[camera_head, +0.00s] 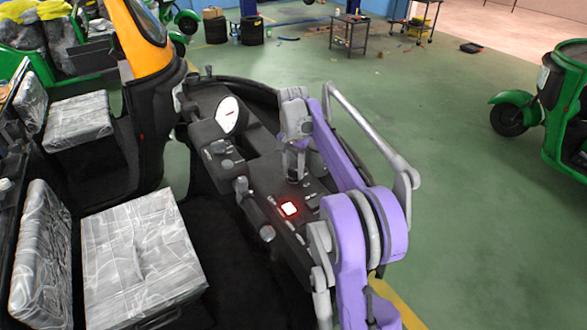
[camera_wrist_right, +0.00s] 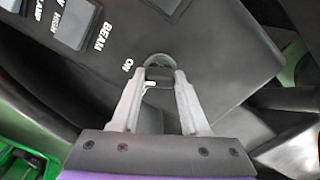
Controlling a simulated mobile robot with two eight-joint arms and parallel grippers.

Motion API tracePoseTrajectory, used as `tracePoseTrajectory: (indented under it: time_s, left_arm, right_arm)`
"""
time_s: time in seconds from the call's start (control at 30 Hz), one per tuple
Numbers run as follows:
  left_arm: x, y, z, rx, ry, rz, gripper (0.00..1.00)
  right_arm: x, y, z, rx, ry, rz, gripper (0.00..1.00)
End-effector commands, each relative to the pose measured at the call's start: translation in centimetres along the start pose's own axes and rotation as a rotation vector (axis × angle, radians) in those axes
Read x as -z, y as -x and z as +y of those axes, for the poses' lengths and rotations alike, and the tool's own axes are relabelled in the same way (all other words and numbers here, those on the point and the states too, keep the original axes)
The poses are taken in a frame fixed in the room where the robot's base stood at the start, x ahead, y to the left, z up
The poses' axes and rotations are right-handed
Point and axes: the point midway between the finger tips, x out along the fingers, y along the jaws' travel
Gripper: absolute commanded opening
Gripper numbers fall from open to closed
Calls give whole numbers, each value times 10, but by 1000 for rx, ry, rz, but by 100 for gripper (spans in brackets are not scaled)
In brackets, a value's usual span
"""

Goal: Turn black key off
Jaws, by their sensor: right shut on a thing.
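The black key (camera_wrist_right: 158,76) sits in its round switch on the dark dashboard panel in the right wrist view, with the word "ON" printed beside it. My right gripper (camera_wrist_right: 160,88) is shut on the key, one finger on each side. In the head view my right gripper (camera_head: 296,177) reaches down onto the dashboard (camera_head: 262,180), and it hides the key there. My left gripper is in neither view.
A lit red-and-white button (camera_head: 289,209) is on the panel near my right arm. Plastic-covered seats (camera_head: 140,255) fill the lower left.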

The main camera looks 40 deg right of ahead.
Motion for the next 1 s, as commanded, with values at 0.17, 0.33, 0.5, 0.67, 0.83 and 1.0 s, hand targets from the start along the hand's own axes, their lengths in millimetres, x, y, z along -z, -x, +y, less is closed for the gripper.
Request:
tracePoseTrajectory:
  time_s: [0.17,0.33,0.5,0.67,0.83,1.0]
  left_arm:
    - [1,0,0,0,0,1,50]
    - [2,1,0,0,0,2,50]
    - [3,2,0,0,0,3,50]
    - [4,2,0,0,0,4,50]
    - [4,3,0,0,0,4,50]
    - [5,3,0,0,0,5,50]
  right_arm:
    - [0,0,0,0,47,0,0]
    - [0,1,0,0,146,0,0]
    - [0,1,0,0,290,0,0]
    - [0,1,0,0,443,0,0]
    - [0,1,0,0,603,0,0]
    - [0,1,0,0,753,0,0]
